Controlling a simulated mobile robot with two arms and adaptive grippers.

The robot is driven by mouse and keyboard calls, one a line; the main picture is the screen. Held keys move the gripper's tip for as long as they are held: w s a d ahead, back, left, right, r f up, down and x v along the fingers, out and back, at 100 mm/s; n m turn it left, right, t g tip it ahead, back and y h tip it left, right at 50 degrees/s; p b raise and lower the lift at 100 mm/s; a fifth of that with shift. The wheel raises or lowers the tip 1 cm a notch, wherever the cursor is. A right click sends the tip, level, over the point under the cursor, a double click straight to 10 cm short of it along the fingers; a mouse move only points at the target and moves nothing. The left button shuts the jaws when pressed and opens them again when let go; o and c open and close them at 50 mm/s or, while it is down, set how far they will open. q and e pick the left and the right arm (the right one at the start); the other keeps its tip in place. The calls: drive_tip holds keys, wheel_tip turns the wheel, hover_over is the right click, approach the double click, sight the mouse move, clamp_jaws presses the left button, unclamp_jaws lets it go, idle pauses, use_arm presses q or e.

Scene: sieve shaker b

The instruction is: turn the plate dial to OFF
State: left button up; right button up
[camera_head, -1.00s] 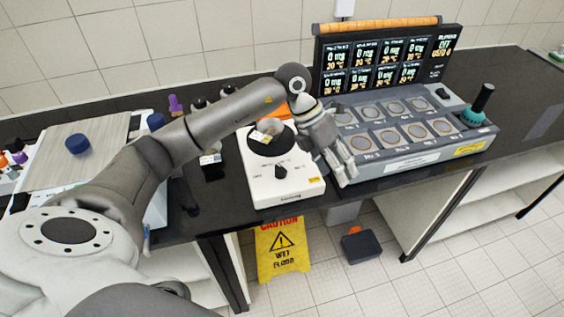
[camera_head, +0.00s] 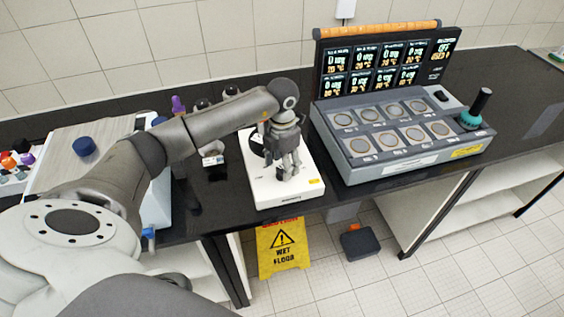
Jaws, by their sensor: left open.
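The white hot plate unit (camera_head: 292,192) stands on the black bench left of the grey machine. Its round black plate (camera_head: 255,143) is partly covered by my gripper. My left gripper (camera_head: 288,174) points down over the front part of the unit, fingers apart. The dial on the unit's top is hidden behind the fingers, so its setting cannot be read, and I cannot tell whether the fingers touch it. My right gripper is not in view.
A grey multi-well machine (camera_head: 365,177) with a screen panel (camera_head: 385,65) stands right of the unit. A teal-based black handle (camera_head: 477,108) sits at its right. Bottles and a board with a blue cap (camera_head: 84,146) are at left. A yellow caution sign (camera_head: 282,246) stands on the floor.

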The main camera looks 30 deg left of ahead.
use_arm(q)
drive_tip(key=shift+f, duration=0.7)
drive_tip(key=c, duration=1)
drive_tip(key=shift+n, duration=0.3)
drive_tip(key=n+b, duration=0.2)
drive_tip(key=n, duration=0.1)
drive_tip(key=shift+n, duration=0.4)
drive_tip(key=n+b, duration=0.1)
drive_tip(key=n, duration=0.4)
drive_tip(key=shift+n, duration=0.4)
